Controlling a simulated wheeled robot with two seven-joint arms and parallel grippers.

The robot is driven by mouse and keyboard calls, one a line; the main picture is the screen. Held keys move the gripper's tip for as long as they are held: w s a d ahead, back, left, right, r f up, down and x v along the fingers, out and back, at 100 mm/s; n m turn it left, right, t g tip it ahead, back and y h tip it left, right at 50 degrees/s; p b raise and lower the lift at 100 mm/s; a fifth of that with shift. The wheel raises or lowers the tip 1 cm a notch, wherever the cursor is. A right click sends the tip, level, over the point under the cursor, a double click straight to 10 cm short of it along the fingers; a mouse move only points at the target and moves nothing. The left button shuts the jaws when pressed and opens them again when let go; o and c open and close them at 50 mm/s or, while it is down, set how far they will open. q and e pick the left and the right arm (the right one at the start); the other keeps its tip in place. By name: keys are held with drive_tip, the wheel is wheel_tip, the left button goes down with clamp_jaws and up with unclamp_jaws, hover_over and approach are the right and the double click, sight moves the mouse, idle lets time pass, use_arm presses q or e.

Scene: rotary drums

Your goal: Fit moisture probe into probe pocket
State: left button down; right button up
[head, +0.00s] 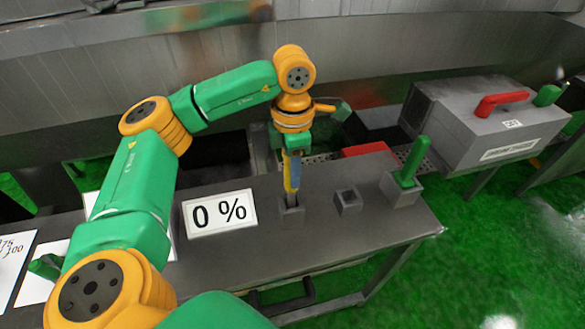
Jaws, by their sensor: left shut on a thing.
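My left gripper (291,153) points straight down over the grey bench and is shut on a slim yellow-and-blue stick, the moisture probe (291,178). The probe hangs upright. Its lower end is at the small square grey pocket block (291,213), right of the "0 %" sign. I cannot tell whether the tip is inside the opening or just above or behind it. My right gripper is not in view.
An empty square socket block (347,203) stands right of the pocket. Beyond it, another block (401,193) holds a tilted green handle (413,160). The "0 %" sign (219,214) lies left. A grey machine box (500,130) with a red handle stands at the right.

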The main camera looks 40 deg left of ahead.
use_arm(q)
drive_tip(key=shift+f+b, duration=1.25)
drive_tip(key=shift+f, duration=0.25)
drive_tip(key=c, duration=0.5)
unclamp_jaws()
wheel_tip(320, 180, up, 7)
drive_tip(key=shift+r, duration=0.1)
